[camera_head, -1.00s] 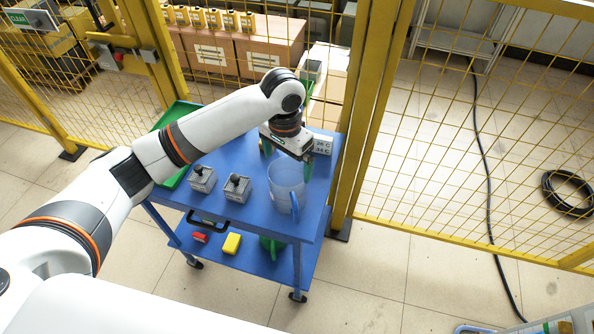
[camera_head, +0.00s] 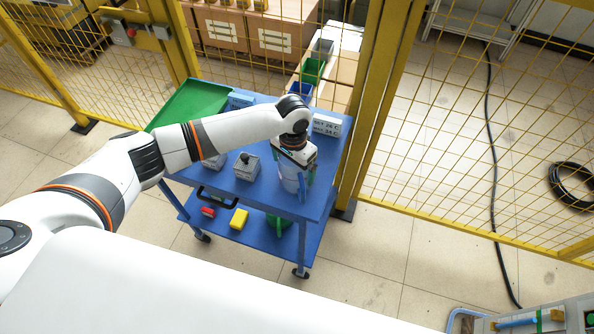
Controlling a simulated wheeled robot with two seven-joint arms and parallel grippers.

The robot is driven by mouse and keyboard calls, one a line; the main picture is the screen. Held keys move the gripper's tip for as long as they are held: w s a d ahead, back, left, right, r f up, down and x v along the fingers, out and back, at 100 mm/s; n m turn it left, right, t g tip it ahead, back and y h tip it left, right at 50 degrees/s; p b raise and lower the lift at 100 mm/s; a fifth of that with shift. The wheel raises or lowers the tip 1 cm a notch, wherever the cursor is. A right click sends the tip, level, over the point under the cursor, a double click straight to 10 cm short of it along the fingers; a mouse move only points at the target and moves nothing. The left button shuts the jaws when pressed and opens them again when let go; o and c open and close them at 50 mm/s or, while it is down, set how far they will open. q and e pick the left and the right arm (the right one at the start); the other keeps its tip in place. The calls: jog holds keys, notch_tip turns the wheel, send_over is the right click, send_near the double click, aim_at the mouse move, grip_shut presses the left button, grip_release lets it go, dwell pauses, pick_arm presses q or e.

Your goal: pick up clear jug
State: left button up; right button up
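The clear jug (camera_head: 289,183) stands on the blue cart's top (camera_head: 262,200) near its right front corner, with its blue handle (camera_head: 302,187) toward the front. My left gripper (camera_head: 295,166) is over the jug, pointing down. Its body covers the jug's rim, and the fingers are hard to make out against the jug, so I cannot tell whether they are open or touching it. My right gripper is not in view.
Grey metal blocks with black knobs (camera_head: 247,167) stand left of the jug. A green tray (camera_head: 190,103) lies at the cart's back left, and a display box (camera_head: 326,125) at the back right. A yellow mesh fence post (camera_head: 362,110) rises close behind the cart's right side.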

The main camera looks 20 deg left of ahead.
pick_arm(q)
jog(key=shift+f, duration=0.4)
jog(key=shift+w, duration=0.1)
jog(key=c, duration=0.8)
jog(key=shift+r, duration=0.1)
jog(key=shift+c, duration=0.2)
notch_tip(320, 180, up, 10)
jog(key=b, duration=0.1)
jog(key=s+a+r+n, duration=0.3)
jog(key=s+r, duration=0.5)
jog(key=s, duration=0.5)
jog(key=shift+s+a+n, duration=0.2)
jog(key=shift+s+n, duration=0.05)
jog(key=shift+n, duration=0.55)
jog(key=shift+f, duration=0.15)
